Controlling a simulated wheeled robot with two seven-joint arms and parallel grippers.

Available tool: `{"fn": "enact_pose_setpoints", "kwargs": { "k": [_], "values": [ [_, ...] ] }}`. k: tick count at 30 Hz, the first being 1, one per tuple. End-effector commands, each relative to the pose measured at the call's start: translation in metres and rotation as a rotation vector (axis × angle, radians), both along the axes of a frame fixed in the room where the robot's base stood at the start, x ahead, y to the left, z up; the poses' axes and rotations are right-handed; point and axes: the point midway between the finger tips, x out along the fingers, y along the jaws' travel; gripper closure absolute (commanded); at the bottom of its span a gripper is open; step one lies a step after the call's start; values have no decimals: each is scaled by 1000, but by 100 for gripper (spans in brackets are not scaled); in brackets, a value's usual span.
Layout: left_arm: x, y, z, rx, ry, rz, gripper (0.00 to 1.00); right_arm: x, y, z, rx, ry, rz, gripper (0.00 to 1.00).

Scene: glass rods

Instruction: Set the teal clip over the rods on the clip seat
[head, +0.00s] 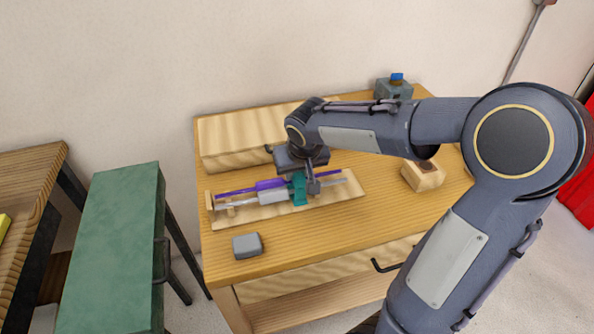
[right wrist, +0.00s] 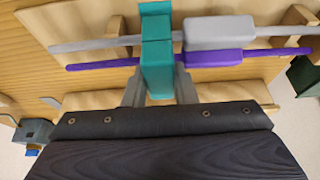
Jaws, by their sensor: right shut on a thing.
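The teal clip (head: 299,190) is over the rods on the wooden rack, and it also shows in the right wrist view (right wrist: 157,60). My right gripper (head: 312,184) is shut on the clip from above; its two fingers flank the clip in the right wrist view (right wrist: 160,92). A purple rod (head: 236,191) and a grey rod (head: 240,201) run side by side along the rack, each with a thicker sleeve left of the clip. I cannot tell whether the clip touches the seat, which is hidden. My left gripper is not in view.
The wooden rack (head: 345,188) lies on the wooden table (head: 310,235). A grey block (head: 247,245) sits near the front left. A wooden box (head: 240,140) stands behind. A small wooden block (head: 423,175) and a grey-blue box (head: 394,88) stand right. A green-topped stand (head: 113,235) is at left.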

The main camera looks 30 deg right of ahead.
Motion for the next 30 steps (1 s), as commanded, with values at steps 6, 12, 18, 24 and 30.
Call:
{"fn": "enact_pose_setpoints", "kwargs": {
  "k": [6, 12, 18, 24, 30],
  "values": [
    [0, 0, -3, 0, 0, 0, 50, 0, 0, -3, 0, 0, 0, 97],
    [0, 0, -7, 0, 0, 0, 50, 0, 0, -8, 0, 0, 0, 97],
    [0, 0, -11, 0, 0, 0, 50, 0, 0, -12, 0, 0, 0, 97],
    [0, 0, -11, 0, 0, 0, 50, 0, 0, -12, 0, 0, 0, 66],
    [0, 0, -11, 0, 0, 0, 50, 0, 0, -12, 0, 0, 0, 66]
  ]
}}
